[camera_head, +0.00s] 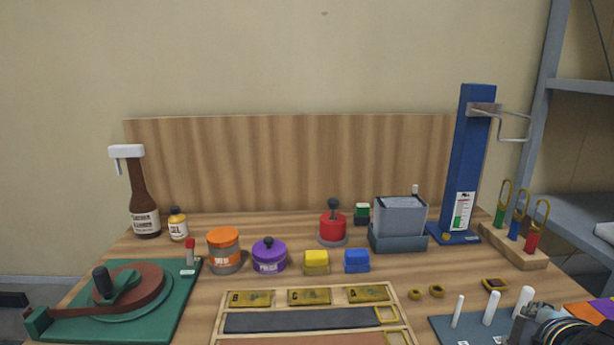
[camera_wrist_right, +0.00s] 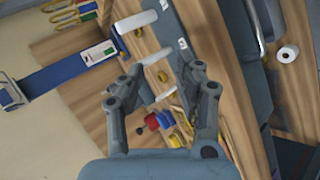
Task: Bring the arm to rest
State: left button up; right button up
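My right gripper (camera_wrist_right: 162,72) is open in the right wrist view. Its two dark grey fingers are spread, with nothing between them but the worktable seen beyond. In the head view, part of my right arm (camera_head: 560,332) shows at the bottom right corner, beside the blue-grey board with white pegs (camera_head: 491,308). The fingertips are not clear there. My left gripper is in neither view.
The wooden table holds a green turntable device (camera_head: 175,310), an orange-lidded jar (camera_head: 224,250), a purple jar (camera_head: 269,255), a framed tray (camera_head: 216,325), a grey bin (camera_head: 400,222), a blue stand (camera_head: 470,160) and a tool block (camera_head: 520,250). Grey shelving (camera_head: 590,87) stands at the right.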

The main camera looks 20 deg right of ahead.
jog(key=s+a+f+m+g+y, duration=0.4)
jog(key=s+a+m+y, duration=0.4)
jog(key=a, duration=0.5)
jog(key=s+d+f+g+h+b, duration=0.1)
jog(key=f+b, duration=0.1)
jog(key=f, duration=0.9)
jog(key=s+d+f+b, duration=0.1)
jog(key=s+f+b, duration=0.1)
jog(key=f, duration=0.8)
jog(key=s+d+f+g+h+b, duration=0.1)
jog(key=f+b, duration=0.1)
jog(key=f, duration=0.9)
jog(key=s+f+b, duration=0.4)
jog(key=s+f, duration=1.3)
jog(key=f, duration=0.1)
jog(key=shift+s+d+f+n+g, duration=0.3)
jog(key=shift+d+f+g, duration=0.1)
jog(key=shift+d, duration=0.05)
